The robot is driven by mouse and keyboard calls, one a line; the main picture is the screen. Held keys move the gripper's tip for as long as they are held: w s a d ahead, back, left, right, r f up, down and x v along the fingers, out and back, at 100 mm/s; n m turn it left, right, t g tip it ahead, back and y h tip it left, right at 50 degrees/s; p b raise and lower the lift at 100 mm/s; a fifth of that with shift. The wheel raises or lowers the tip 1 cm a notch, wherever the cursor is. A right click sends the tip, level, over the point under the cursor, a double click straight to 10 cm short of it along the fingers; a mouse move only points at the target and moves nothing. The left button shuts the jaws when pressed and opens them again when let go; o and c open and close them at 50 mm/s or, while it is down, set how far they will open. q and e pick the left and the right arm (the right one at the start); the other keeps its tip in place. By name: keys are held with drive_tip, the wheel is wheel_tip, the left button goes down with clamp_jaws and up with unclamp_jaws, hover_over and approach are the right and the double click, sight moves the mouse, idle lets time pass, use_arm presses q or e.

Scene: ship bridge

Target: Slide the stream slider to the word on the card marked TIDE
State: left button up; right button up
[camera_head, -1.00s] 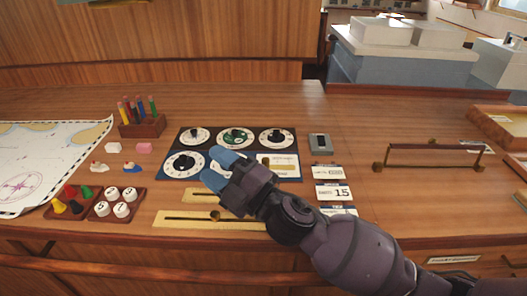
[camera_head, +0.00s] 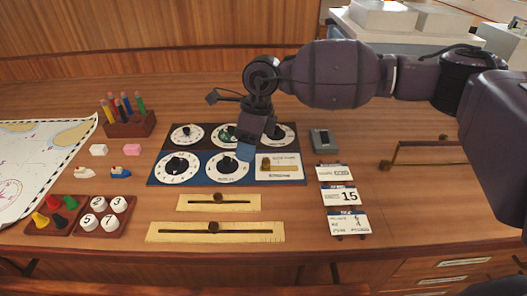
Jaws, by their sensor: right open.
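A slider on a white plate (camera_head: 288,174) fills the lower right place of the dial board (camera_head: 197,151). Its small brown knob (camera_head: 265,163) sits near the left end of its track; its printed words are too small to read. Three cards stand to the right: a top card (camera_head: 334,173), a middle card reading 15 (camera_head: 341,196) and a bottom card (camera_head: 348,223). I cannot read which is marked TIDE. My left gripper is not in view.
Two brass strips with sliding knobs, a shorter one (camera_head: 239,203) and a longer one (camera_head: 163,236), lie in front of the board. A grey box (camera_head: 322,140) stands behind the cards. A brass-ended rail (camera_head: 398,160) is at right. Pegs, blocks and a chart are at left.

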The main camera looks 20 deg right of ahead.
sight(267, 161)
drive_tip(key=w+d+r+h, duration=0.2)
drive_tip(key=w+d+h, duration=0.15)
drive_tip(key=d, duration=0.25)
drive_tip(key=shift+t+y, duration=0.35)
drive_tip(key=shift+t, duration=0.05)
drive_tip(key=f, duration=1)
drive_tip(key=shift+a, duration=0.3)
clamp_jaws()
drive_tip(key=shift+d, duration=0.1)
